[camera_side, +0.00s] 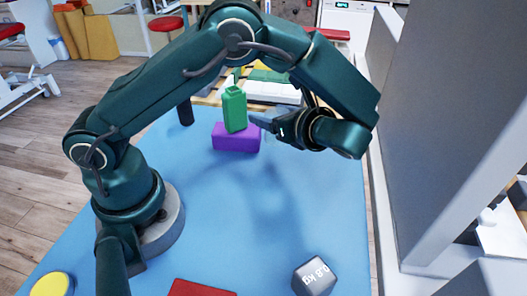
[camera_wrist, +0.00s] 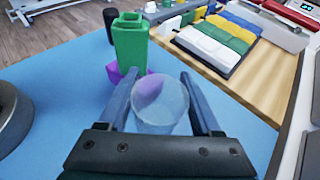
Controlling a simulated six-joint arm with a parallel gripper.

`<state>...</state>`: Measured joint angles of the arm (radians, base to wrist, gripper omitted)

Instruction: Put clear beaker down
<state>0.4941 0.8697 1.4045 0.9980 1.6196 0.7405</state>
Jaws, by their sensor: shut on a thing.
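My gripper (camera_side: 262,122) is shut on the clear beaker (camera_side: 269,134), which is very faint in the side view. In the wrist view the beaker (camera_wrist: 160,112) stands out better, see-through and upright between the two fingers (camera_wrist: 159,76). A purple tint shows through its wall. The beaker is over the blue table top (camera_side: 290,190), close to the right of a purple block (camera_side: 236,139). I cannot tell whether its base touches the table.
A green bottle-shaped thing (camera_side: 235,112) stands on the purple block, beside the beaker. A black cylinder (camera_side: 186,112) stands behind left. A tray of coloured blocks (camera_wrist: 213,52) lies behind. A 0.8 kg weight (camera_side: 314,277), red block (camera_side: 202,288) and yellow disc (camera_side: 52,285) are in front. The middle is clear.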

